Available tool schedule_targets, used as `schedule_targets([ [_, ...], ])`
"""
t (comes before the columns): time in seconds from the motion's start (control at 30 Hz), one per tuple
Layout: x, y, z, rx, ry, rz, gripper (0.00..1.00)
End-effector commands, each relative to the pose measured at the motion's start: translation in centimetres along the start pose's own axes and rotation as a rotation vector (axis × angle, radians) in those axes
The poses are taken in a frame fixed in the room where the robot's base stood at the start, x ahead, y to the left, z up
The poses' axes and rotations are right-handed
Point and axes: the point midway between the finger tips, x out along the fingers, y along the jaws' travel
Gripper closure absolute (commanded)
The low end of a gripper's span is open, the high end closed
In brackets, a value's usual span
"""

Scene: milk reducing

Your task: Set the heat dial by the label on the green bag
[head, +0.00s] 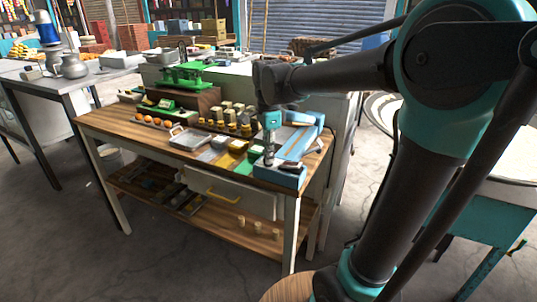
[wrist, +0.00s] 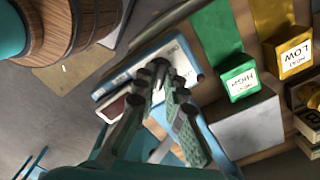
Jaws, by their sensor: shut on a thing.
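The green bag (wrist: 240,80) shows at upper right in the wrist view. Its white label appears upside down and reads HIGH, with smaller text I cannot make out. It shows small in the head view (head: 254,154). The blue appliance with a white top panel (wrist: 116,88) lies under my gripper (wrist: 160,78); in the head view it stands at the table's right end (head: 280,177). My gripper's fingers point down at the panel and are closed on the small dark heat dial (wrist: 158,84). The fingers mostly hide the dial, so its setting cannot be read.
A yellow bag (wrist: 293,52) labelled LOW stands right of the green bag. A pale grey slab (wrist: 247,127) lies close to the fingers' right.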

Motion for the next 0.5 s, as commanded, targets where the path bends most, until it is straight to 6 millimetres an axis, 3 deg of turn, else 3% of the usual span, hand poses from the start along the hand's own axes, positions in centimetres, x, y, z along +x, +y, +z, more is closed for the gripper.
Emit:
schedule_targets([
  [0.07,-0.06,-0.08,-0.01,0.001,0.000,-0.001,1.00],
  [0.1,-0.06,-0.08,-0.01,0.001,0.000,-0.001,0.85],
  [0.23,-0.04,-0.06,-0.01,0.000,0.000,-0.001,0.69],
  [0.5,-0.04,-0.02,0.00,-0.001,0.000,0.000,0.69],
])
